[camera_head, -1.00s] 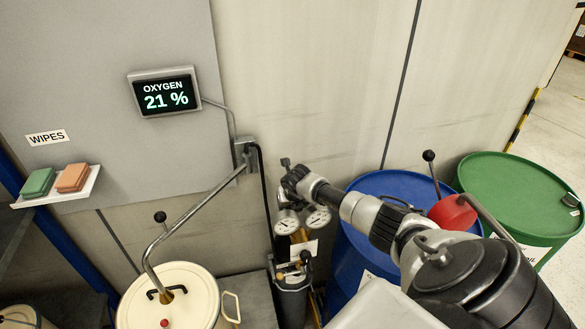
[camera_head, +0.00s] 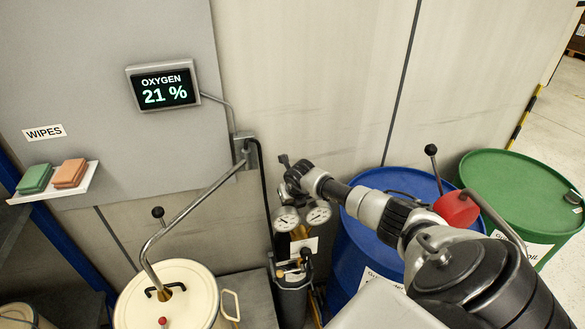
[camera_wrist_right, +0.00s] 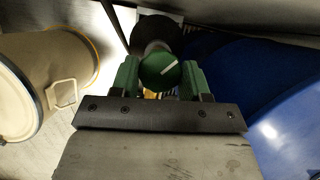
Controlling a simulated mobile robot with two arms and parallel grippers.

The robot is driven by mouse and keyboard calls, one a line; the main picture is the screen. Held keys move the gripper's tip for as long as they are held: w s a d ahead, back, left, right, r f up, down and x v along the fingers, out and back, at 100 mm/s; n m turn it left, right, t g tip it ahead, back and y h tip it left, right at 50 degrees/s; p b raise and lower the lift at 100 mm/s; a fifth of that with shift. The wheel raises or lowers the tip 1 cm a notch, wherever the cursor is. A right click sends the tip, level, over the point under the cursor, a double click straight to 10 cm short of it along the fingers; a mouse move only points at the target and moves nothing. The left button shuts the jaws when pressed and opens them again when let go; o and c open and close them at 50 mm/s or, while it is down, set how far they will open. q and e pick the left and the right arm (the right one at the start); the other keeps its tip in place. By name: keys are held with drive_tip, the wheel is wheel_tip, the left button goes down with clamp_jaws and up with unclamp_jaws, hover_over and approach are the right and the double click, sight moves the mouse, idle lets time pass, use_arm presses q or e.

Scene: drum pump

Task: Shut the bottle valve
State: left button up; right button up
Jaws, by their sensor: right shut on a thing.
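The bottle valve is a round green knob (camera_wrist_right: 158,72) with a white line on its face, in the right wrist view. My right gripper (camera_wrist_right: 160,80) is shut on this knob, with one green finger on each side of it. In the head view my right arm reaches in from the lower right to the bottle's fittings. Its fingers and the knob cannot be made out there. The dark bottle (camera_head: 292,290) stands by the wall, below two round gauges (camera_head: 287,218) and (camera_head: 319,212). My left gripper is not in view.
A cream drum (camera_head: 188,275) with a pump handle stands left of the bottle. A blue drum (camera_head: 352,255) and a green drum (camera_head: 510,170) stand to the right. An oxygen display (camera_head: 163,88) reads 21 %. A wipes shelf (camera_head: 75,190) is on the left.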

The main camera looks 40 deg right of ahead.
drive_tip(key=n+b, duration=0.2)
drive_tip(key=n+y+b, duration=0.1)
drive_tip(key=b, duration=0.1)
drive_tip(key=n+y+b, duration=0.1)
drive_tip(key=n+b, duration=0.1)
drive_tip(key=b, duration=0.1)
drive_tip(key=shift+d+f+n+t, duration=0.2)
drive_tip(key=shift+f+n+t, duration=0.05)
drive_tip(key=shift+n+t, duration=0.05)
drive_tip(key=shift+r+n+y+b, duration=0.2)
drive_tip(key=shift+n+y+b, duration=0.3)
drive_tip(key=shift+n+b, duration=0.7)
drive_tip(key=o, duration=0.9)
drive_tip(key=shift+r, duration=0.15)
drive_tip(key=b+v, duration=0.2)
drive_tip(key=v, duration=0.8)
drive_tip(key=shift+d+r, duration=0.1)
drive_tip(key=shift+r, duration=0.2)
